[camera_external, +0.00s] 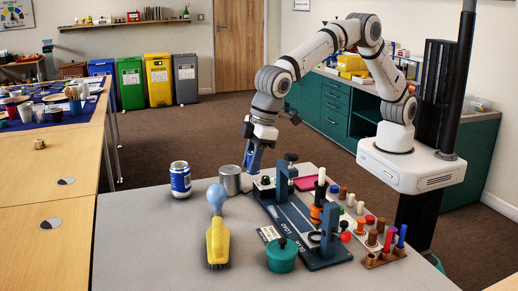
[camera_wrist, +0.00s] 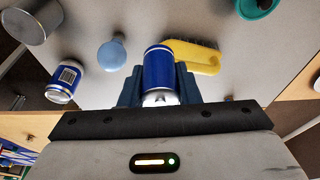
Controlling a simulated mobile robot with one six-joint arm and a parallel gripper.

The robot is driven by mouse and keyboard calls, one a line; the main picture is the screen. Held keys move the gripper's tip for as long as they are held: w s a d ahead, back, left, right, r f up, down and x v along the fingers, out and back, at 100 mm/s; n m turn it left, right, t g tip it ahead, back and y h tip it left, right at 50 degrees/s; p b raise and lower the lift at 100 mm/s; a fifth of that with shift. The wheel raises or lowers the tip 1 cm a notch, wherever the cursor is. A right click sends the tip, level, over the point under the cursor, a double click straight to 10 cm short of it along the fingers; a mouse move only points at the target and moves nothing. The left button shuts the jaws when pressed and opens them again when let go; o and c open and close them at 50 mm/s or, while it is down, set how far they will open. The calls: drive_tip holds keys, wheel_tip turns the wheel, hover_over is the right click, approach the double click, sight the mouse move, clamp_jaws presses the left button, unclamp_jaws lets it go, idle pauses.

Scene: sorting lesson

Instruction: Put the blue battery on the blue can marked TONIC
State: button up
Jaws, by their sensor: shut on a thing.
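The blue battery (camera_wrist: 158,70), a blue cylinder with a silver end, is held between the dark blue fingers of my gripper (camera_wrist: 158,84) in the wrist view. In the external view my gripper (camera_external: 253,158) points down, above the far edge of the grey table, right of the grey tin; the battery is hard to tell from the fingers there. The blue can (camera_external: 180,181) with silver ends stands upright on the table, left of my gripper and apart from it. It also shows in the wrist view (camera_wrist: 62,84), with a barcode; I cannot read the word TONIC.
A grey tin (camera_external: 230,180) stands between the can and my gripper. A light blue bulb-shaped thing (camera_external: 216,196), a yellow brush (camera_external: 217,243) and a teal pot (camera_external: 282,257) are nearer. A blue clamp fixture (camera_external: 300,225) and several pegs are right. Table left of the brush is clear.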

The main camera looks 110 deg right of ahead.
drive_tip(key=w+d+r+m+p, duration=0.1)
drive_tip(key=w+d+r+p, duration=0.2)
drive_tip(key=w+d, duration=0.8)
drive_tip(key=p, duration=0.3)
hover_over(175, 165)
drive_tip(key=shift+m, duration=0.3)
drive_tip(key=f, duration=0.6)
drive_tip(key=s+f+b, duration=0.1)
drive_tip(key=f, duration=0.2)
drive_tip(key=shift+f, duration=0.2)
drive_tip(key=o, duration=1)
drive_tip(key=shift+o, duration=0.2)
